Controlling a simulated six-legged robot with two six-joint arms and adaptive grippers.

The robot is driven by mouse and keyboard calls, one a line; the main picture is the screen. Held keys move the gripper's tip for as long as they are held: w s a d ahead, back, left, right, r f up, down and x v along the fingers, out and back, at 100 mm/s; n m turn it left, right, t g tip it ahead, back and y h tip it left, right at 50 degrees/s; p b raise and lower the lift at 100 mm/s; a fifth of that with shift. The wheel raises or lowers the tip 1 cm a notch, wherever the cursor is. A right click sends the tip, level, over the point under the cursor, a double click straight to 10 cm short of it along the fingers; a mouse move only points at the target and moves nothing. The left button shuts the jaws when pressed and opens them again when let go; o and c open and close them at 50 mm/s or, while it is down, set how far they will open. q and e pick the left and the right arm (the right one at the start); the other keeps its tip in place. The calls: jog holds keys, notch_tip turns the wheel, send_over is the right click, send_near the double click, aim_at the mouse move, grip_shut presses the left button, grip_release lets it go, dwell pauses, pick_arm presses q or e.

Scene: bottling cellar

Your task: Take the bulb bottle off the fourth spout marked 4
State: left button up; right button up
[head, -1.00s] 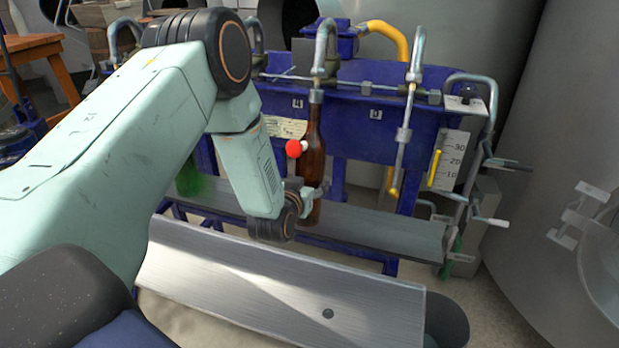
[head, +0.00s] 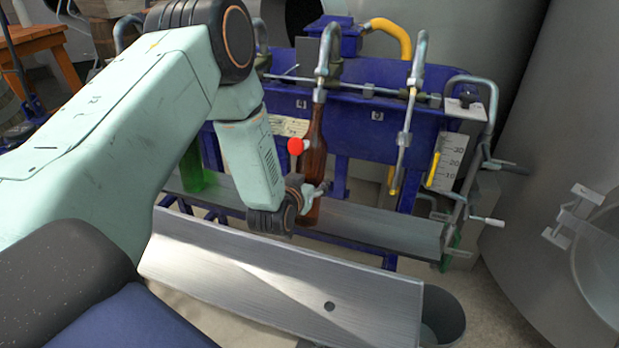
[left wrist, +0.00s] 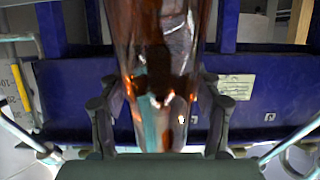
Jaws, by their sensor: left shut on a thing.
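A brown glass bottle (head: 314,150) stands upright under a metal spout (head: 320,94) in the middle of the blue filler in the head view. Its neck reaches up to the spout tip, and I cannot tell whether the tip is inside the mouth. My left gripper (head: 313,190) is shut on the bottle's lower body. In the left wrist view the brown bottle (left wrist: 160,55) fills the space between both fingers (left wrist: 158,105). Small number plates show on the filler panel, too blurred to read surely. My right gripper is not in view.
A red knob (head: 296,146) sits close to the bottle's left. A grey bottle shelf (head: 380,225) runs below the spouts, with a green bottle (head: 195,172) at left. A sloped metal tray (head: 270,275) lies in front. Another spout (head: 404,138) hangs right of the bottle.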

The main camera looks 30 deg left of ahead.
pick_arm(q)
jog(key=shift+s+d+r+g+p, duration=0.15)
jog(key=shift+s+r+p, duration=0.2)
jog(key=shift+p, duration=0.35)
jog(key=shift+s+r+g+p, duration=0.2)
jog(key=shift+r+p, duration=0.25)
jog(key=shift+p, duration=0.25)
jog(key=shift+s+d+f+b, duration=0.55)
jog(key=shift+s+f+b, duration=2)
jog(key=shift+f, duration=2.2)
jog(key=shift+s+d+f+b, duration=0.5)
jog(key=shift+s+f+b, duration=1.25)
jog(key=shift+f+b, duration=2.25)
jog(key=s+d+p, duration=0.1)
jog(key=s+p, duration=0.4)
jog(key=s, duration=0.1)
jog(key=shift+s+d+r, duration=0.3)
jog(key=shift+s, duration=0.1)
